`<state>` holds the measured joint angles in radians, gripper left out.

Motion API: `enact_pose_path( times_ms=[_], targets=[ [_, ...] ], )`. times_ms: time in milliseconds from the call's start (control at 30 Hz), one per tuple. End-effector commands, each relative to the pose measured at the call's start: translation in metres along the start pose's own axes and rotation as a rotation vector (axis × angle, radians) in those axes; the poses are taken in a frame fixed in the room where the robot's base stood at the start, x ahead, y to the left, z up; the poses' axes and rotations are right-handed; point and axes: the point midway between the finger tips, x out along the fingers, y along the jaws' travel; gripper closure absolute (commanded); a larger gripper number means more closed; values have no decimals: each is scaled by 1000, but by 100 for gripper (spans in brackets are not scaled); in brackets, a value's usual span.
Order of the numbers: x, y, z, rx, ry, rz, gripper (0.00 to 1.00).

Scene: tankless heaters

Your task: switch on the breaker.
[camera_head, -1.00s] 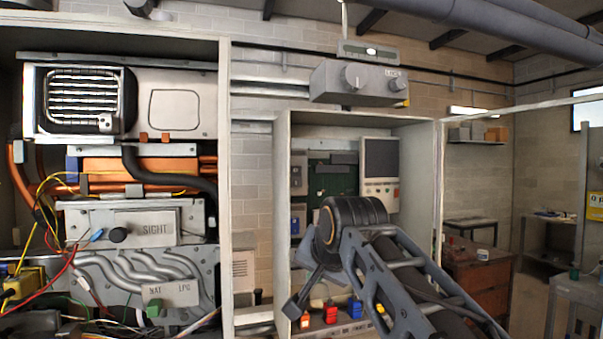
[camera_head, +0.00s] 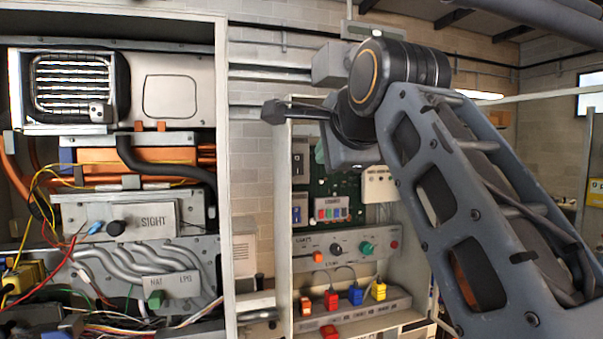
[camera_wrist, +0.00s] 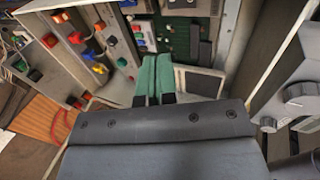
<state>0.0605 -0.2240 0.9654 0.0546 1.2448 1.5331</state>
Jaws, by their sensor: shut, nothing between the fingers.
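A small grey box with a dark switch face (camera_head: 298,162) is on the left inner side of the open cabinet. A similar box with a blue part (camera_head: 298,210) is below it. Either may be the breaker; no label is readable, and its on or off position is too small to tell. My gripper's green fingers (camera_wrist: 152,78) are together and empty in the wrist view, pointing into the cabinet. In the head view my wrist is raised in front of the cabinet's upper part, to the right of the dark switch, and hides part of the interior.
A green circuit board with several coloured switches (camera_head: 331,210) is at the cabinet's back. Below are a panel with knobs (camera_head: 345,249) and a shelf of coloured plugs (camera_head: 355,295). The cabinet's left wall edge (camera_head: 284,240) is close. An open heater (camera_head: 130,215) with loose wires stands left.

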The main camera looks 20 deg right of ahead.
Motion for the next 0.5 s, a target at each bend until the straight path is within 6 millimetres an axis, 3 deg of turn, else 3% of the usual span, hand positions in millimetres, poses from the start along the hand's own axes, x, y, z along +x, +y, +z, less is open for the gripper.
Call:
enact_pose_path(
  times_ms=[300,500],
  targets=[
    [2,0,1,-3,-3,1,100],
    [23,0,2,-4,-4,3,100]
  ],
)
